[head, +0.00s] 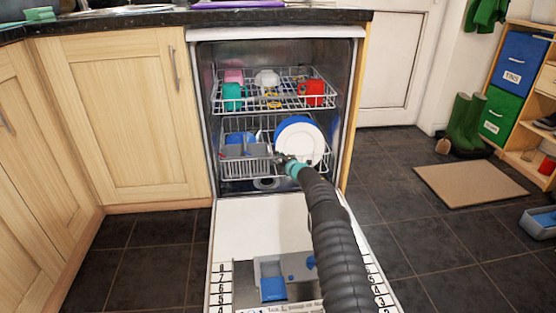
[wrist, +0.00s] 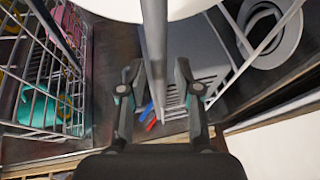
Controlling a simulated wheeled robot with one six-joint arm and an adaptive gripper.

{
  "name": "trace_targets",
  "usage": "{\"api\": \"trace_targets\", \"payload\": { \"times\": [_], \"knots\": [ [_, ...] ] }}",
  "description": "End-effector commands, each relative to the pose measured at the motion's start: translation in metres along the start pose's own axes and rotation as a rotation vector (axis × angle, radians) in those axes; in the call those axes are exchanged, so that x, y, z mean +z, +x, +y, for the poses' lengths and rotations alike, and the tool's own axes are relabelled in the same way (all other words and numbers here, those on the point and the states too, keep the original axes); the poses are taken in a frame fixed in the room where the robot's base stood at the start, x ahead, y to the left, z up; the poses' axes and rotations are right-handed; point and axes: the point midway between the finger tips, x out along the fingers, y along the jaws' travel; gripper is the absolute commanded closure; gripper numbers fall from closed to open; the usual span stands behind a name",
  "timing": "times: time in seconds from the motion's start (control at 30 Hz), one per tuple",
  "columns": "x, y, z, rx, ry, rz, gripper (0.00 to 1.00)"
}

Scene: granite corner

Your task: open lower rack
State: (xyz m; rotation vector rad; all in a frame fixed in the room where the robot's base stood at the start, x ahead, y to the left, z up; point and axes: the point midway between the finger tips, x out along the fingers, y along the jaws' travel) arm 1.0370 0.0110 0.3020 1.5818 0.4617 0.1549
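The lower rack (head: 235,174) is a wire basket inside the open dishwasher, sitting within the tub. It holds a white plate (head: 313,145), blue dishes and a grey cutlery basket (head: 259,150). My gripper (head: 282,160) is at the front of this rack, beside the plate; its fingers are small and partly hidden in the head view. In the wrist view my two fingers (wrist: 156,66) stand apart, with a grey bar (wrist: 153,38) showing in the gap and space on both sides. I cannot tell whether the bar lies between the fingertips or beyond them.
The upper rack (head: 262,108) holds several cups above. The dishwasher door (head: 266,228) lies folded down under my arm. Wooden cupboards (head: 118,112) stand to the left. Tiled floor (head: 420,252) is clear at the right, with a mat (head: 468,183) and green boots (head: 465,125) farther back.

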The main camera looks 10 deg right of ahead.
Motion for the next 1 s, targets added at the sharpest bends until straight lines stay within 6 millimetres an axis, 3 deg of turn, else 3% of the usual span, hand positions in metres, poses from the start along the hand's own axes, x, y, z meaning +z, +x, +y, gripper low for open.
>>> {"api": "trace_targets", "payload": {
  "times": [0.03, 0.1, 0.57, 1.0],
  "knots": [
    [0.0, 0.0, 0.0, 0.0, 0.0, 0.0, 0.85],
    [0.0, 0.0, 0.0, 0.0, 0.0, 0.0, 1.0],
    [-0.001, -0.004, 0.001, -0.001, 0.001, 0.0, 1.0],
    [-0.015, -0.037, -0.005, -0.003, 0.002, 0.0, 1.0]
  ]
}}
